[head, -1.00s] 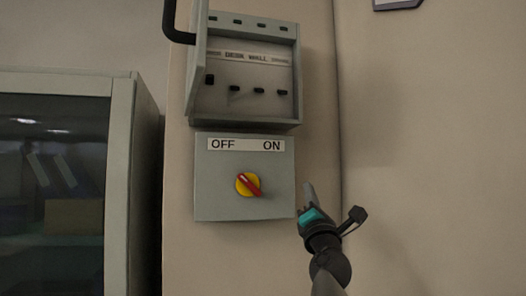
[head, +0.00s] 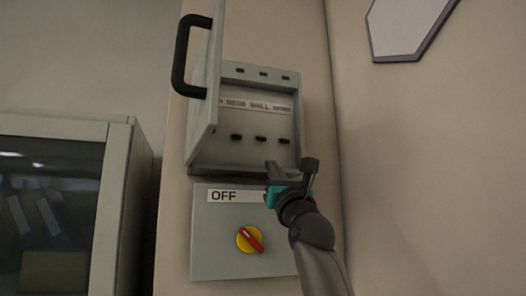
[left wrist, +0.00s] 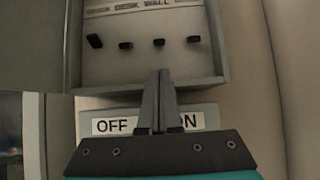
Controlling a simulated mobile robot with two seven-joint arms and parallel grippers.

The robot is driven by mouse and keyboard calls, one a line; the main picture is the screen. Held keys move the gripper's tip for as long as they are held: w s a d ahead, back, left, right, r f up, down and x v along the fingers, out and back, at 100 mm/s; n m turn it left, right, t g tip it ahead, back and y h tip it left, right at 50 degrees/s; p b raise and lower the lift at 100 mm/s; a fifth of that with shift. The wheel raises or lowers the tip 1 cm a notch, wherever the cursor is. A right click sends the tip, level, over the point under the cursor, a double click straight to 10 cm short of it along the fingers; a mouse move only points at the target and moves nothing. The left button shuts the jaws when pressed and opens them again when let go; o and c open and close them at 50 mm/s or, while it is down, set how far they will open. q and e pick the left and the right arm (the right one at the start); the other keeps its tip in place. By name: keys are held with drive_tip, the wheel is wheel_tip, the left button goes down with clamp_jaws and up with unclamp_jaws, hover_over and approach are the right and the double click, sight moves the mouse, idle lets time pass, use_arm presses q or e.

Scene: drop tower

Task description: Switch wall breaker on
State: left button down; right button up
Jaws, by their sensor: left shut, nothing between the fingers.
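The wall breaker is a small black switch (head: 261,139) under the word WALL in the open breaker box (head: 176,168). My left gripper (head: 271,170) is shut and empty, at the box's lower edge, below the wall breaker. In the left wrist view its fingertips (left wrist: 160,76) point up toward that switch, apart from it.
The box's door (head: 207,90) with a black handle (head: 186,65) stands open at the left, hiding the leftmost switch in the head view. Below is an OFF/ON panel with a red and yellow rotary knob (head: 250,239). A glass-fronted cabinet (head: 122,200) stands left.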

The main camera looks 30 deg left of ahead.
sight(263, 139)
use_arm(q)
drive_tip(key=p+x, duration=0.3)
drive_tip(key=x, duration=0.5)
drive_tip(key=shift+r, duration=0.2)
drive_tip(key=shift+w+a+r+p, duration=0.3)
drive_tip(key=shift+w+a+p, duration=0.1)
drive_tip(key=shift+a+p, duration=0.1)
drive_tip(key=shift+s+d+r+p, duration=0.25)
drive_tip(key=shift+d+r+p, duration=0.05)
drive_tip(key=shift+r+p, duration=0.2)
drive_tip(key=shift+s+d+r+p, duration=0.3)
drive_tip(key=shift+d+r+p, duration=0.05)
drive_tip(key=shift+r+p, duration=0.25)
drive_tip(key=shift+f, duration=0.2)
drive_tip(key=shift+w, duration=0.1)
